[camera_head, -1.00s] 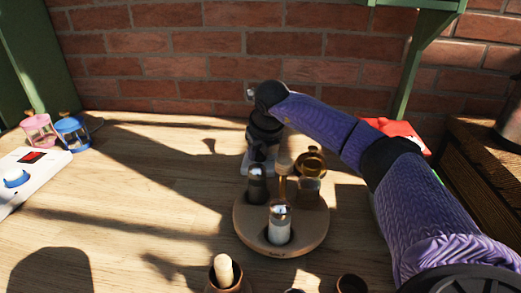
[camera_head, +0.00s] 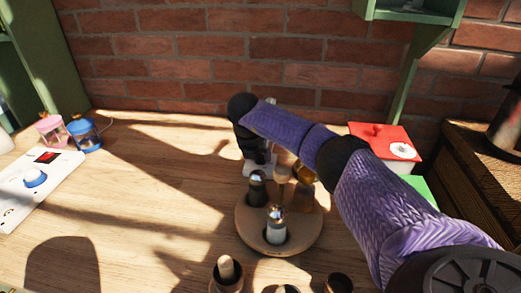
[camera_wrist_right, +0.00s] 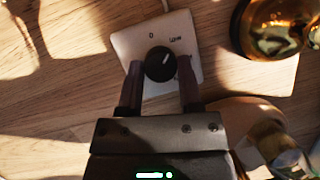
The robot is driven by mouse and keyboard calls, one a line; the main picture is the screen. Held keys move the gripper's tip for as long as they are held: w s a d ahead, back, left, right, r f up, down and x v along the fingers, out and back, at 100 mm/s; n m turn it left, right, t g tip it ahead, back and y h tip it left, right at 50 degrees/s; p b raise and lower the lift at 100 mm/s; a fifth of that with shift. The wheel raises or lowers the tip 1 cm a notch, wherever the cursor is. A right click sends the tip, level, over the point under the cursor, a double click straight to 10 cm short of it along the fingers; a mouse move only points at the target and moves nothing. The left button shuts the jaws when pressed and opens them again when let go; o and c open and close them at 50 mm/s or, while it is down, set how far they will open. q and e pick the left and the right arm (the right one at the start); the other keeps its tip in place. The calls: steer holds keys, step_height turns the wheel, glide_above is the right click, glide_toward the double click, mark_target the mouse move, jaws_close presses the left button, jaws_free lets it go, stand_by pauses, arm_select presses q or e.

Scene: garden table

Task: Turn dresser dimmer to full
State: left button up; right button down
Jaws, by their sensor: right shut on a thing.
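The dimmer (camera_wrist_right: 125,45) is a white box with a round black knob (camera_wrist_right: 160,62) in the right wrist view. A "0" is printed at its upper left and a small, hard-to-read mark at its upper right. The knob's white pointer line tilts to the upper right, towards that second mark. My right gripper (camera_wrist_right: 160,70) is shut on the knob, one finger at each side. In the head view the dimmer's white body (camera_head: 254,171) shows under my right gripper (camera_head: 262,157), behind the round wooden rack; the knob is hidden there. My left gripper is out of view.
The round wooden rack (camera_head: 282,243) with several bottles stands just in front of the dimmer. A white panel with a blue knob (camera_head: 35,178) and two small jars are at the left. The middle left table is mostly clear.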

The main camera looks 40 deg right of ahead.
steer(key=shift+w+m+g, duration=0.1)
steer(key=shift+m+g, duration=0.3)
steer(key=shift+m, duration=0.5)
steer(key=shift+w+m+g+b, duration=0.1)
steer(key=shift+m+g+b, duration=0.2)
steer(key=shift+m+b, duration=0.45)
steer(key=shift+f+m+g+b, duration=0.2)
steer(key=shift+m+g+b, duration=0.3)
steer(key=shift+m+b, duration=0.6)
steer(key=shift+m+g+b, duration=0.3)
steer(key=shift+m+b, duration=0.45)
steer(key=shift+m, duration=0.1)
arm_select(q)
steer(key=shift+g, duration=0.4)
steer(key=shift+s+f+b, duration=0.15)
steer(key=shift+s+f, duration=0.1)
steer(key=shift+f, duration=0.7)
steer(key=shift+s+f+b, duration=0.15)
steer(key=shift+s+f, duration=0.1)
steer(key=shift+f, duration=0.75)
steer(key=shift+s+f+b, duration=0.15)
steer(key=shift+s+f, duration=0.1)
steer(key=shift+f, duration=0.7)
arm_select(e)
steer(key=shift+r+m, duration=0.2)
steer(key=shift+m, duration=0.2)
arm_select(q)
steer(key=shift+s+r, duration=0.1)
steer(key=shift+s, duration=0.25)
